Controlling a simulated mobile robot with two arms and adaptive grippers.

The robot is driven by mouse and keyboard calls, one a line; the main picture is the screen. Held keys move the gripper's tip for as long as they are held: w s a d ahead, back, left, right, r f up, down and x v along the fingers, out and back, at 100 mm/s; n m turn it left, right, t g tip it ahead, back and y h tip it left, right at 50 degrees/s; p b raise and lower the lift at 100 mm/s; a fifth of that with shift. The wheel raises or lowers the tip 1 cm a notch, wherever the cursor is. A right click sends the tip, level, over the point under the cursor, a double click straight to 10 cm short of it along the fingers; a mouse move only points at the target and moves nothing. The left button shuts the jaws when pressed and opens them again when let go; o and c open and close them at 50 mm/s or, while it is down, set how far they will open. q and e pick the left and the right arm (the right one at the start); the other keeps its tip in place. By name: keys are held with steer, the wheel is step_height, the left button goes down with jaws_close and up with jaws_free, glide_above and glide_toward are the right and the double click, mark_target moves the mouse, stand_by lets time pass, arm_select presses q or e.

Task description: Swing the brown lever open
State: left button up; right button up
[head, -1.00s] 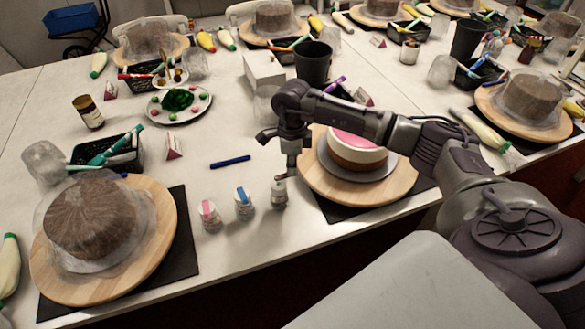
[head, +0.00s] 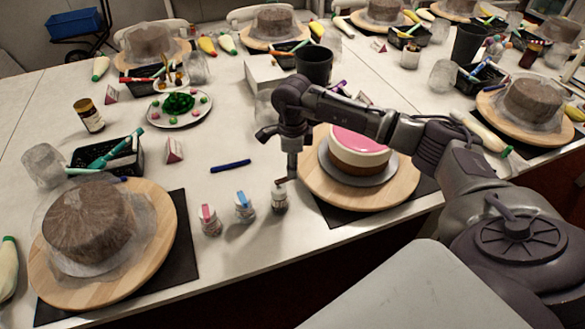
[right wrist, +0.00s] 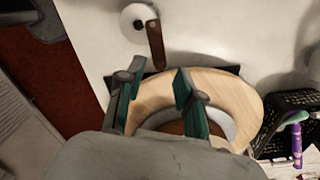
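The brown lever (right wrist: 155,45) sits on top of a small whitish jar (right wrist: 137,20) in the right wrist view. It points down the picture, its free end near the gap between my fingertips. In the head view the jar (head: 279,200) is the right one of a row of three, and its lever is small and partly masked by my gripper. My right gripper (head: 291,175) is just above the jar. In the right wrist view the gripper (right wrist: 159,75) has its fingers spread with nothing held. I cannot tell whether a finger touches the lever. My left gripper is out of view.
Jars with pink (head: 208,215) and blue (head: 243,203) tops stand to the left. A pink-topped cake on a wooden turntable (head: 403,188) is close on the right. A blue pen (head: 231,166) lies behind the jars. The table's front edge is near.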

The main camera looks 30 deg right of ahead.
step_height(320, 180, up, 10)
steer(key=shift+r, duration=0.2)
stand_by(0.5)
